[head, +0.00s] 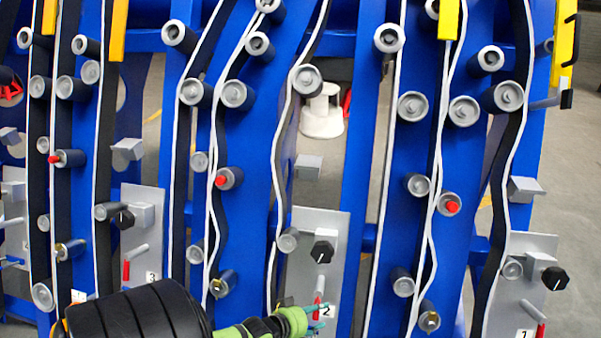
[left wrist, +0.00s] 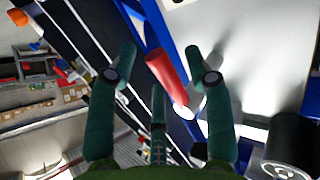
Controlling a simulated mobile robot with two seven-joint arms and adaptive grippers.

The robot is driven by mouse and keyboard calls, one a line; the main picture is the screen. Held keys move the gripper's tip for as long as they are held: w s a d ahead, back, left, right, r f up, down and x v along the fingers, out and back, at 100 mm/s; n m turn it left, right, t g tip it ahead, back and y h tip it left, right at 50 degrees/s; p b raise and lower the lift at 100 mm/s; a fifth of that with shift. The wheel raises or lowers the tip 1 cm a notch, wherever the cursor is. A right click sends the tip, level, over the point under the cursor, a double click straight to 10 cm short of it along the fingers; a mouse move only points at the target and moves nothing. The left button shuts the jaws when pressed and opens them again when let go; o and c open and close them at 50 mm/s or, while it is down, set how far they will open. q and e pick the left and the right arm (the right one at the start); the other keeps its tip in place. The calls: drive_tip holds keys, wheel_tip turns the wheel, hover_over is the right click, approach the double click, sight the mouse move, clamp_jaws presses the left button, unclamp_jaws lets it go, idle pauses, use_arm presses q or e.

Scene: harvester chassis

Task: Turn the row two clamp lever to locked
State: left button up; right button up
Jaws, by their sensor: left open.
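The row two clamp lever, a red grip (head: 319,298) on a grey stem, sits low on the middle grey plate (head: 302,270). My left gripper (head: 318,309) is at this lever, coming in from the lower left. In the left wrist view the red grip (left wrist: 167,75) lies between the spread teal fingers of my left gripper (left wrist: 161,62), nearer the right finger. The gripper is open; I cannot tell whether a finger touches the lever. The plate's number label is partly hidden behind the fingers. My right gripper is not in view.
A black knob (head: 322,251) sits above the lever on the same plate. Similar plates with red levers stand at left (head: 142,230) and right (head: 530,275). Blue uprights (head: 362,150), rollers and black-and-white belts (head: 283,170) surround the spot.

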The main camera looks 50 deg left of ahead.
use_arm(q)
drive_tip(key=v, duration=1.1)
idle(0.3)
